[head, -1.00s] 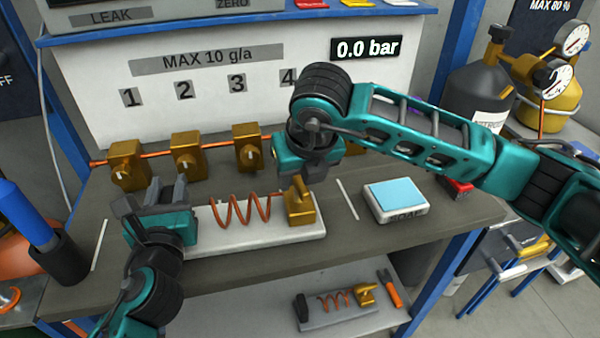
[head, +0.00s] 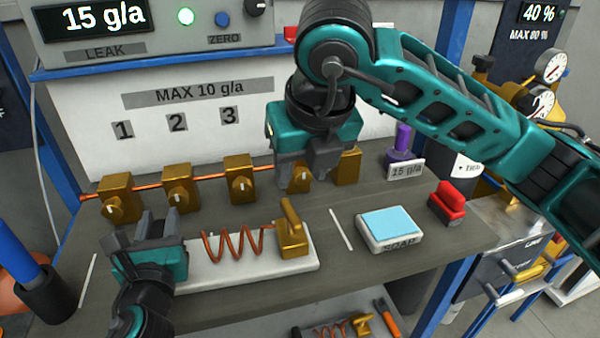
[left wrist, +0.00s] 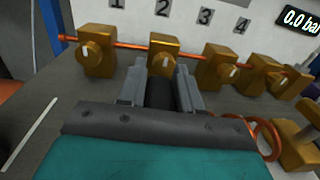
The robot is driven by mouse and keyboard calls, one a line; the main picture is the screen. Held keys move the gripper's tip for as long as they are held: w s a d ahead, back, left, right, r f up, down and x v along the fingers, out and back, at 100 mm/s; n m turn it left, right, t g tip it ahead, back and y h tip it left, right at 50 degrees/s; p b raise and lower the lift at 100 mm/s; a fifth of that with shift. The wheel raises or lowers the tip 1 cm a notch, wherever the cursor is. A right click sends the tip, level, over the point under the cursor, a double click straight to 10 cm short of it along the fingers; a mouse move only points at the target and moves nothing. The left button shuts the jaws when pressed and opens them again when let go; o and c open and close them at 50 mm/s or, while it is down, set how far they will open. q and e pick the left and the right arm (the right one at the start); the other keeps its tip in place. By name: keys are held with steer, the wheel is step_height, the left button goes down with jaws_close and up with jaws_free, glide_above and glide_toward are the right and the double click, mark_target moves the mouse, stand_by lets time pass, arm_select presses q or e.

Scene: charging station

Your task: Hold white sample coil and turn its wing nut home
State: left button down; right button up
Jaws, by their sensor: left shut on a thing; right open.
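The white sample coil has a white base (head: 250,273), a copper coil (head: 233,244) and a brass block (head: 293,242) at its right end, topped by an upright brass wing nut (head: 289,214). My left gripper (head: 157,229) is at the base's left end, shut on a dark part; it also shows in the left wrist view (left wrist: 160,85), with the dark part (left wrist: 160,97) between its fingers. My right gripper (head: 313,175) is open, behind and above the wing nut, apart from it, in front of the back brass row. Its fingers partly hide a brass valve there.
Brass valves (head: 178,190) on a copper pipe line the back. A soap box (head: 390,230), a red block (head: 447,204) and a purple-topped item (head: 402,142) stand to the right. A white strip (head: 341,229) lies beside the coil. The leak display (head: 105,18) reads 15 g/a.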

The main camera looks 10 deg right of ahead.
arm_select(q)
steer(key=c, duration=0.7)
jaws_free()
